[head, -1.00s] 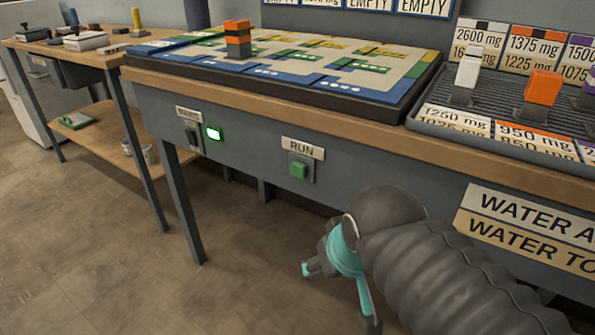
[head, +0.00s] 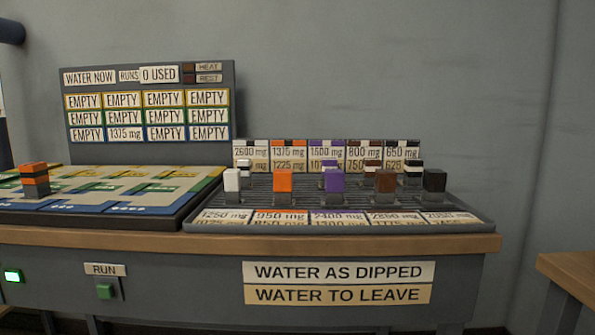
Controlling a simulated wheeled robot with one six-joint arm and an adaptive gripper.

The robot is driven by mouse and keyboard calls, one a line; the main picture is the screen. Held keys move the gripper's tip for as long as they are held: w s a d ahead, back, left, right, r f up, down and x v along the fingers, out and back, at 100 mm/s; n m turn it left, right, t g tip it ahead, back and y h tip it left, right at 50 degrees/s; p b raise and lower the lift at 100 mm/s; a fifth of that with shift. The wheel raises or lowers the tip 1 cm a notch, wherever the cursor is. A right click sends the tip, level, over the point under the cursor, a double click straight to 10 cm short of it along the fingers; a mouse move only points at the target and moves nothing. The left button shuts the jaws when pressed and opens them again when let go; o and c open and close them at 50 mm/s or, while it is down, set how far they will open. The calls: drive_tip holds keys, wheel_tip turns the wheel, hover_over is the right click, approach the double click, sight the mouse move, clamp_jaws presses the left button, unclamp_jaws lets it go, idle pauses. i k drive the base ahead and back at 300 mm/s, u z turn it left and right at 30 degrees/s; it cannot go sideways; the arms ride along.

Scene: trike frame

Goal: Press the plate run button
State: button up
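The run button is a small green square (head: 104,291) on a grey mount on the bench front, under a white label reading RUN (head: 105,270). The plate (head: 120,210) lies on the bench above it, with yellow, green and blue zones. One orange and black block (head: 34,180) stands on the plate at the left. My gripper is not in the head view now, so nothing is seen of its fingers or of any contact with the button.
A lit green switch (head: 12,276) is left of the button. A ribbed rack (head: 460,215) holds several coloured blocks at right. A board (head: 150,78) behind reads WATER NOW, with mostly EMPTY cells and one 1375 mg. Another wooden table (head: 575,268) stands far right.

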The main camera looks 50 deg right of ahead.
sight(105, 291)
drive_tip(key=u, duration=1.2)
drive_tip(key=i, duration=0.35)
drive_tip(key=z, duration=2.8)
